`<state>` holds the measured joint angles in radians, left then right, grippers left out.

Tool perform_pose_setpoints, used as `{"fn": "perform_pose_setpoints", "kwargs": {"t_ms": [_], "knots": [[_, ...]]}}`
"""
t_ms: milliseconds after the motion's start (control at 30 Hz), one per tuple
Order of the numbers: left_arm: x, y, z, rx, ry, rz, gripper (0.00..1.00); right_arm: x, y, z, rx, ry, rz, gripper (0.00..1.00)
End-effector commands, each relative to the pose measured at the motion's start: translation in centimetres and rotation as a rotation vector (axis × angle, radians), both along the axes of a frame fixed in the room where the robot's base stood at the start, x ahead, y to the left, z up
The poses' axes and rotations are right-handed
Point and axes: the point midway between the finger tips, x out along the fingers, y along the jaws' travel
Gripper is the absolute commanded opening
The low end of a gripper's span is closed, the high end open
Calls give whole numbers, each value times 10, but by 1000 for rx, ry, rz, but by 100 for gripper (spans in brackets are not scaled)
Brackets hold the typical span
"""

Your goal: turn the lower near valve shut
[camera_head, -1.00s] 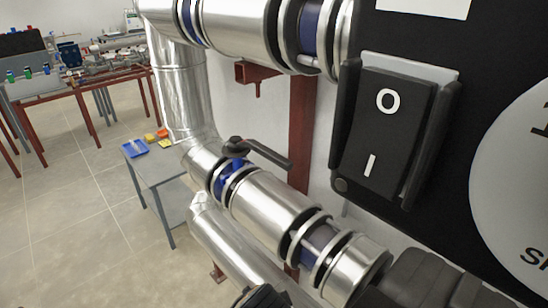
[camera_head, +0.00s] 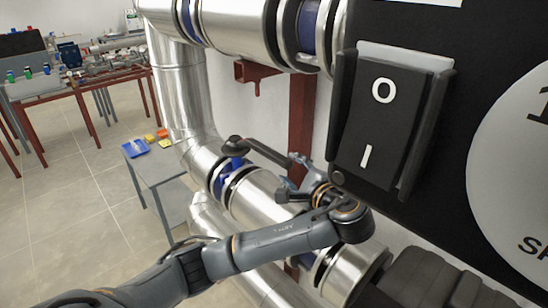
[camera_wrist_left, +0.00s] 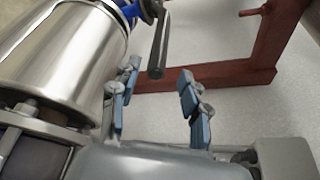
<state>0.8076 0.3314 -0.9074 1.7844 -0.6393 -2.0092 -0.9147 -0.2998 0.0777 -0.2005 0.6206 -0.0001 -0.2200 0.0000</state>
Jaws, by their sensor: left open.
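The lower valve has a dark lever handle (camera_head: 262,151) that runs right from its hub (camera_head: 234,146), above a blue valve body (camera_head: 231,165) on the lower silver pipe. My left gripper (camera_head: 292,175) is open, close to the free end of the lever. In the left wrist view the grey lever (camera_wrist_left: 160,45) hangs from the top, and its end appears in line with the gap between the two open fingers of my left gripper (camera_wrist_left: 158,88). The fingers are not closed on it, and I cannot tell the exact depth. My right gripper is not in view.
A black panel with an O/I switch (camera_head: 383,125) stands right of my left gripper. A dark red post (camera_head: 300,115) is behind the lever. Silver pipe (camera_head: 255,195) runs below. A small grey table (camera_head: 160,170) with a blue tray (camera_head: 134,148) stands at left.

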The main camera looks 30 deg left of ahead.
Motion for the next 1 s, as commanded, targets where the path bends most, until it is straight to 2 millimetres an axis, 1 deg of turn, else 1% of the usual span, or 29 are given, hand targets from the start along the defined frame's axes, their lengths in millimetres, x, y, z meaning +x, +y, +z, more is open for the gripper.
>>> {"fn": "perform_pose_setpoints", "kwargs": {"t_ms": [33, 200, 400, 500, 700, 933, 967, 1000], "knots": [[7, 11, 0, 4, 1, 5, 46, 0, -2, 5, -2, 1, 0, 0], [29, 39, -8, 1, 2, 5, 46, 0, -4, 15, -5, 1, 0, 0], [52, 67, -16, -1, 1, 2, 46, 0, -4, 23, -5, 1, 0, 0], [59, 76, -20, -1, 1, 1, 46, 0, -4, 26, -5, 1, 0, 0], [66, 84, -23, -3, 0, -2, 46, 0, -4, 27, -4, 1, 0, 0], [66, 84, -24, -3, 0, -2, 46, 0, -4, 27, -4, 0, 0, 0], [66, 84, -24, -3, 0, -2, 44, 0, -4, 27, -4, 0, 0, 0], [66, 84, -24, -3, 0, -2, 36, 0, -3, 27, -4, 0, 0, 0]]}}
